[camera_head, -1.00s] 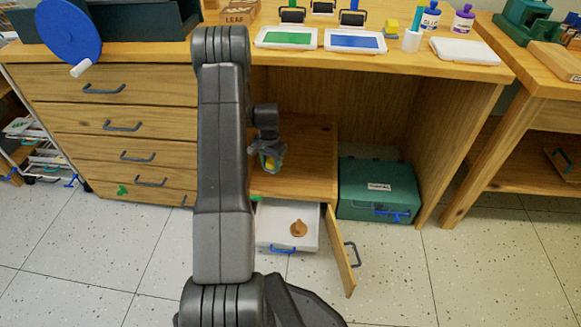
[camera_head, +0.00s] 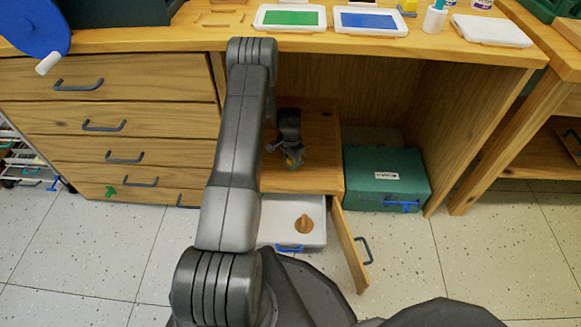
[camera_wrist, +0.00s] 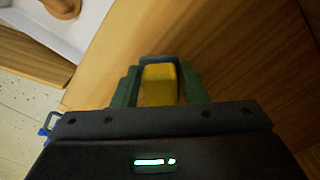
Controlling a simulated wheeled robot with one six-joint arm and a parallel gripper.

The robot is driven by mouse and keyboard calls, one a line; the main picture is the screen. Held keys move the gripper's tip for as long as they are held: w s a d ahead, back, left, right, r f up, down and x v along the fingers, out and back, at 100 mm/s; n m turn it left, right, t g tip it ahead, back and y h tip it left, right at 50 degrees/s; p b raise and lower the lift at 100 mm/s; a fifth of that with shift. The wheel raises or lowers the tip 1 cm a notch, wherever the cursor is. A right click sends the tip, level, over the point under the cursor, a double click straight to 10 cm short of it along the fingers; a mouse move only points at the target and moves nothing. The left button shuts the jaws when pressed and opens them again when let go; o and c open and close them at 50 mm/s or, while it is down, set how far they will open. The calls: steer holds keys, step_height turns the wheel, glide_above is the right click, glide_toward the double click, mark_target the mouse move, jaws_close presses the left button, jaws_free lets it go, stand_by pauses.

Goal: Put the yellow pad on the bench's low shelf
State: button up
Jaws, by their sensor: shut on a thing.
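The yellow pad (camera_wrist: 159,84) is a small yellow block held between the green fingers of my gripper (camera_wrist: 158,75) in the wrist view. In the head view only a bit of yellow shows at my gripper (camera_head: 291,160), which is shut on the pad over the bench's low shelf (camera_head: 318,182). The shelf is a bare wooden board under the bench top; it also fills much of the wrist view (camera_wrist: 240,50). I cannot tell whether the pad touches the shelf.
Below the shelf, a white drawer or tray (camera_head: 280,232) holds a brown knobbed object (camera_head: 304,224), with a small door (camera_head: 349,245) standing open beside it. A green case (camera_head: 385,180) stands right of the shelf. Ink pads (camera_head: 290,18) lie on the bench top (camera_head: 300,43).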

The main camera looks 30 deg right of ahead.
mark_target(291, 166)
steer(key=shift+f+b, duration=0.5)
steer(key=shift+f, duration=1.25)
steer(key=shift+f, duration=0.15)
steer(key=o, duration=1)
steer(key=shift+c, duration=0.2)
step_height(291, 166, up, 12)
steer(key=p, duration=0.4)
